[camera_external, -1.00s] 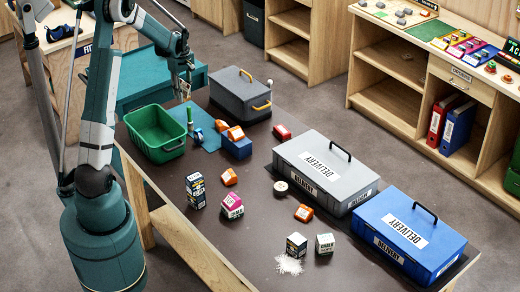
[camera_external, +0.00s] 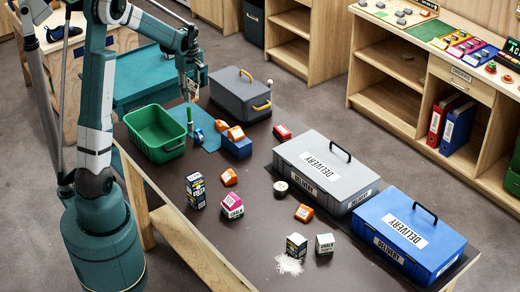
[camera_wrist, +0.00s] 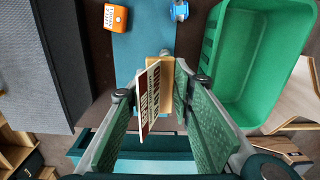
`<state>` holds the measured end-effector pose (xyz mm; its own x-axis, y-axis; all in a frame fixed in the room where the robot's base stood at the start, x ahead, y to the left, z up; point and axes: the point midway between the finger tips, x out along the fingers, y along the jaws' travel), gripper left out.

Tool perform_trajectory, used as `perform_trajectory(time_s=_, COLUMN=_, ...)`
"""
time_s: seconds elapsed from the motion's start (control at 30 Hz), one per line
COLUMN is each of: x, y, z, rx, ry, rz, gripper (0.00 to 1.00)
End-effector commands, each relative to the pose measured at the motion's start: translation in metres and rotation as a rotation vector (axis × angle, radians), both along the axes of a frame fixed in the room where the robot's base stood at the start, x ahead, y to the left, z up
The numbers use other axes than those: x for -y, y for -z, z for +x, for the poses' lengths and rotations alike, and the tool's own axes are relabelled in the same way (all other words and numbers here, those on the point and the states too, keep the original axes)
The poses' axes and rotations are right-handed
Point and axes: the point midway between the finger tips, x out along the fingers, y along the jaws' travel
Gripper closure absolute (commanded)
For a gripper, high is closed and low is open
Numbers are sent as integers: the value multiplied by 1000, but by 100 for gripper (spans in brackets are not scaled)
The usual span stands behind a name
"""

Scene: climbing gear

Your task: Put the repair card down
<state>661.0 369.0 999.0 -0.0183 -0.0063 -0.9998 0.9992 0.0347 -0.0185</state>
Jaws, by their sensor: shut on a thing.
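The repair card (camera_wrist: 149,98), white with red-brown print, is in the wrist view, held upright and nearly edge-on between the two green-padded fingers of my gripper (camera_wrist: 165,108). A tan strip (camera_wrist: 166,88) shows right beside it; I cannot tell whether it belongs to the card. In the external view my gripper (camera_external: 188,92) points down above the back of the table, over the area between the green bin and the dark grey box. The card is too small to make out clearly there. The teal mat (camera_external: 209,141) lies below and in front of my gripper.
The green bin (camera_external: 168,151) stands left of the mat, and the dark grey box (camera_external: 232,92) behind it to the right. A blue tape dispenser (camera_wrist: 180,10) and orange boxes (camera_external: 236,133) are close by. Grey (camera_external: 307,157) and blue (camera_external: 431,232) delivery boxes stand at right.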

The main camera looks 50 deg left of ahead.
Motion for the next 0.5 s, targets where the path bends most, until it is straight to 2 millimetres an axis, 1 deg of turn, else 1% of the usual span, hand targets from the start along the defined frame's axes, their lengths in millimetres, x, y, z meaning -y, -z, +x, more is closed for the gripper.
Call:
perform_trajectory(time_s=0.03, x=16, y=-1, z=-5, rx=-2, ry=5, rz=0, gripper=86)
perform_trajectory(time_s=0.1, x=36, y=-2, z=-11, rx=-6, ry=8, rz=-1, gripper=86)
perform_trajectory(time_s=0.27, x=78, y=-3, z=-29, rx=-15, ry=11, rz=-3, gripper=86)
perform_trajectory(time_s=0.5, x=137, y=-4, z=-61, rx=-28, ry=18, rz=-2, gripper=86)
